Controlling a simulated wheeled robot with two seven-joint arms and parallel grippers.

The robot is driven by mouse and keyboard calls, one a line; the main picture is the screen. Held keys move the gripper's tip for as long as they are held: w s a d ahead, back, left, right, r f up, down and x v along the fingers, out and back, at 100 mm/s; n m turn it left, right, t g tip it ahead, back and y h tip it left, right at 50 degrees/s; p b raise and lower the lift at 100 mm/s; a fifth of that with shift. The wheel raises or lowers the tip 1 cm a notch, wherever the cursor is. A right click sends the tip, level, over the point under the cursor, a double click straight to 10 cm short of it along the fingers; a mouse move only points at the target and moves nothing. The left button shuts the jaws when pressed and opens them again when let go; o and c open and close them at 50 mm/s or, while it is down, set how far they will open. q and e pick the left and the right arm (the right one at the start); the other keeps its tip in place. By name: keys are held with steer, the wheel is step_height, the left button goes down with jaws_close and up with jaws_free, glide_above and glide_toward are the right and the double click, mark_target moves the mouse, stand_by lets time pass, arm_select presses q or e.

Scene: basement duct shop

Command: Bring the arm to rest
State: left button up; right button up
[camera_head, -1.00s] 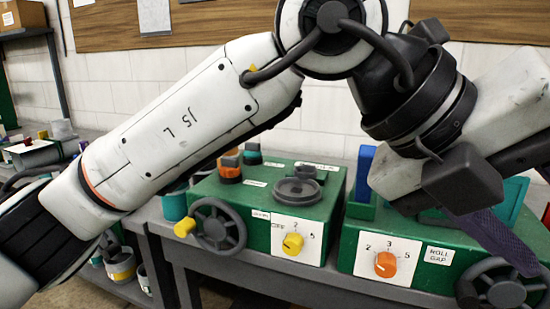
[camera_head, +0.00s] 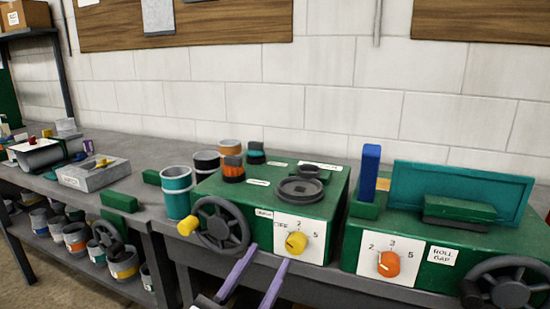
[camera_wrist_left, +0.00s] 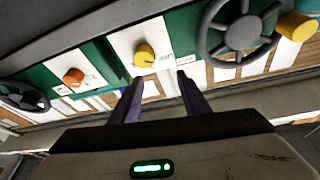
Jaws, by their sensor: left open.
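My left gripper (camera_head: 256,277) shows at the bottom middle of the head view as two purple fingers, spread apart with nothing between them. It is low, in front of the green machine (camera_head: 330,200) with the yellow knob (camera_head: 296,243). In the left wrist view the two fingers (camera_wrist_left: 156,88) are apart and empty, pointing toward that machine's front with the yellow knob (camera_wrist_left: 144,55) beyond them. The rest of my left arm is out of the head view. My right gripper is not seen.
A grey handwheel (camera_head: 221,226) with a yellow handle sticks out from the machine's front. A second green machine with an orange knob (camera_head: 388,263) stands to the right. Teal and grey cups (camera_head: 177,193) and a grey box (camera_head: 94,174) stand on the bench to the left.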

arm_select(q)
steer(key=s+a+f+n+g+y, duration=0.2)
steer(key=s+a+f+y, duration=0.15)
steer(key=f, duration=0.65)
steer(key=s+a+f+n+g+y, duration=0.2)
steer(key=s+a+f, duration=0.15)
steer(key=f, duration=0.55)
steer(key=s+a+f+g+y, duration=0.1)
steer(key=s+a+f+g, duration=0.2)
steer(key=s+f, duration=0.5)
steer(key=s+a+f+n+g+y, duration=0.1)
steer(key=s+a+f+g, duration=0.2)
steer(key=s+f, duration=0.5)
steer(key=shift+s+a+f+n, duration=0.3)
steer(key=shift+s+a+f, duration=0.1)
steer(key=shift+a+f, duration=0.1)
steer(key=shift+d+y, duration=0.1)
steer(key=shift+y, duration=0.15)
